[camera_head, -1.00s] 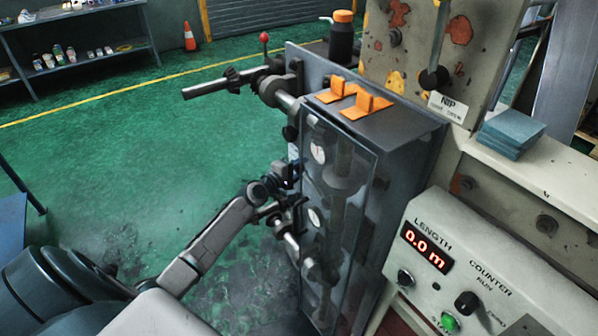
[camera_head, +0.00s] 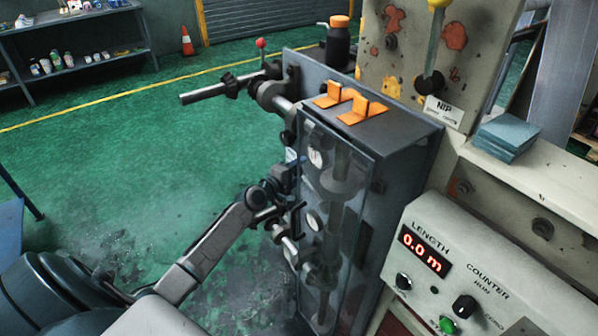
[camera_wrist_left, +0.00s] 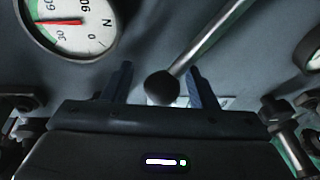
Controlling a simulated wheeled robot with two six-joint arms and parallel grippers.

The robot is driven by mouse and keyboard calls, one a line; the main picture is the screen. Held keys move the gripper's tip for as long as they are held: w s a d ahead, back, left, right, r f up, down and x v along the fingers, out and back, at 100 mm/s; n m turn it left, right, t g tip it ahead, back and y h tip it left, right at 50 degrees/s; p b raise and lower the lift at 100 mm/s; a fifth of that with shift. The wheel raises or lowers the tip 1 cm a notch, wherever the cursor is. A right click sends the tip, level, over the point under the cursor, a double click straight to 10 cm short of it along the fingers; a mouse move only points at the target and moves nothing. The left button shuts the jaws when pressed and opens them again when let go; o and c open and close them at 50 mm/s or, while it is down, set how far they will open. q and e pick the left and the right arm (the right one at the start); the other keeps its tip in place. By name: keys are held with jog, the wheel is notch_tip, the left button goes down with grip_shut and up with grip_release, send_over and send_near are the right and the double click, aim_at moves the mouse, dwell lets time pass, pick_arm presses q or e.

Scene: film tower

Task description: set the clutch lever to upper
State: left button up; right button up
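In the left wrist view, a lever with a black ball knob (camera_wrist_left: 162,87) and a pale metal rod (camera_wrist_left: 205,42) running up to the right shows in front of a dark panel. I take it for the clutch lever, but no label on it can be read. My left gripper (camera_wrist_left: 160,88) is open, with one finger on each side of the knob. I cannot tell whether a finger touches it. In the head view my left gripper (camera_head: 287,180) is at the near left side of the grey cabinet (camera_head: 408,140); the lever there is hidden or too small. My right gripper is not in view.
A dial gauge (camera_wrist_left: 68,22) is close by at upper left in the wrist view. Shafts and fittings (camera_head: 285,240) stick out below my gripper. A red-knobbed lever (camera_head: 261,44), a yellow-knobbed NIP lever (camera_head: 432,50) and a counter box (camera_head: 470,275) are around. Floor on the left is free.

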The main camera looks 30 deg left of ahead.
pick_arm(q)
jog(key=s+a+r+p, duration=0.1)
jog(key=s, duration=0.9)
jog(key=shift+s+a+r, duration=0.15)
jog(key=shift+s+a, duration=0.15)
jog(key=shift+a, duration=0.05)
jog(key=s+a+f+m+g+y, duration=0.15)
jog(key=s+f, duration=0.35)
jog(key=f, duration=0.7)
jog(key=s+f+m+g+y, duration=0.1)
jog(key=s+f+m+g, duration=0.35)
jog(key=f, duration=0.75)
jog(key=s+a+f+m+g+y, duration=0.1)
jog(key=s+f, duration=0.6)
jog(key=f, duration=0.4)
jog(key=s+d+f+m+g, duration=0.2)
jog(key=s+f, duration=0.5)
jog(key=s, duration=0.4)
jog(key=s+d+f+m+g, duration=0.3)
jog(key=s+d+f, duration=0.4)
jog(key=s, duration=0.4)
jog(key=s+d+f+m+g, duration=0.3)
jog(key=s+f, duration=0.4)
jog(key=s, duration=0.5)
jog(key=shift+d+m, duration=0.9)
jog(key=shift+d, duration=0.05)
